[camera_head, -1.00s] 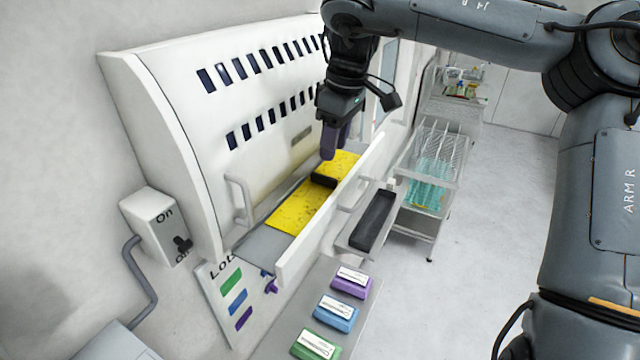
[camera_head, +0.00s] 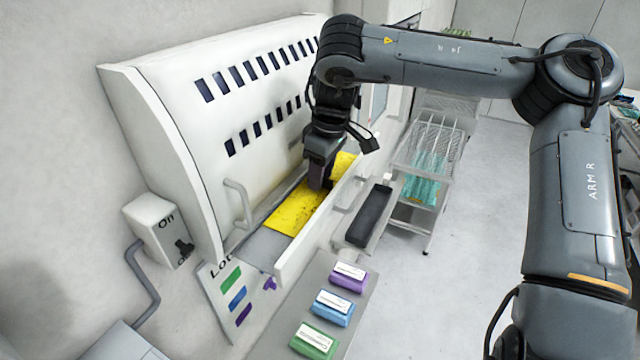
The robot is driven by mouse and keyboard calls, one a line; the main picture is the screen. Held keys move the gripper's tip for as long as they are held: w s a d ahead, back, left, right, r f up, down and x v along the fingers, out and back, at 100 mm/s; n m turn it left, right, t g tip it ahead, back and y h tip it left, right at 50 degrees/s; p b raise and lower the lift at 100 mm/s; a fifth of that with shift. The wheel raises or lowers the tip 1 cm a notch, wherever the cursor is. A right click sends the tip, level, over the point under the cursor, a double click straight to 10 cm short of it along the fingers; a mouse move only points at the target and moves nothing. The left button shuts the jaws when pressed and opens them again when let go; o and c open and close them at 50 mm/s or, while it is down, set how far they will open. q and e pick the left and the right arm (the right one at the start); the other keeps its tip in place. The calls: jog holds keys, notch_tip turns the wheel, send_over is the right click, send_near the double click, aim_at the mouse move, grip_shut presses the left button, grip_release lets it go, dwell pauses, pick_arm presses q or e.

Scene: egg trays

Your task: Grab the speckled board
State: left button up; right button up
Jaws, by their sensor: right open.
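The speckled board is a flat yellow board with dark specks (camera_head: 293,212) lying on the grey shelf at the front of the white machine. Its middle is hidden by my right gripper (camera_head: 319,186), and its far end shows beyond the gripper. My right gripper points down over the board, with its fingers low at the board's dark middle part. I cannot tell whether the fingers touch it. My left gripper is not in view.
The white machine (camera_head: 215,130) stands behind the board, with a handle (camera_head: 238,203) near it. A low white front wall (camera_head: 300,256) edges the shelf. A dark tray (camera_head: 369,216), a wire rack (camera_head: 428,150) and purple, blue and green boxes (camera_head: 332,308) are at the right and front.

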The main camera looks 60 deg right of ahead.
grip_shut()
jog(key=shift+r, duration=0.2)
